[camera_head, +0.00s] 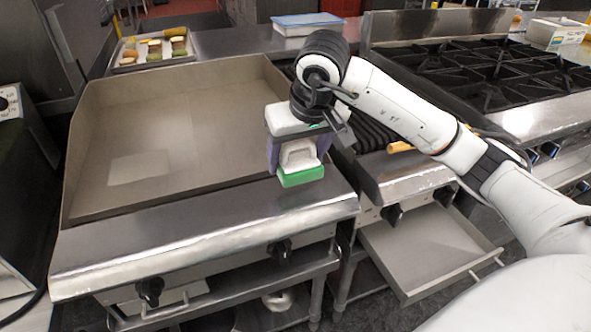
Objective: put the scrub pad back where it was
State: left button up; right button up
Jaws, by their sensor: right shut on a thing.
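My right gripper (298,160) points down over the front right corner of the flat griddle (165,125). It is shut on the scrub pad (302,178), whose green lower part shows between and below the fingers. The pad is at the griddle's front ledge; I cannot tell whether it touches the metal. The fingers hide part of it. My left gripper is not in view.
A tray (126,63) with several small coloured pieces lies behind the griddle at the left. The griddle plate is clear.

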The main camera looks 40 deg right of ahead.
aim_at(298, 163)
jog(key=shift+f, duration=1.9)
jog(key=o, duration=1)
jog(key=shift+c, duration=0.2)
jog(key=shift+r, duration=0.3)
jog(key=v, duration=1.1)
jog(key=shift+s+r+p, duration=0.3)
jog(key=shift+p, duration=0.1)
jog(key=shift+a, duration=0.1)
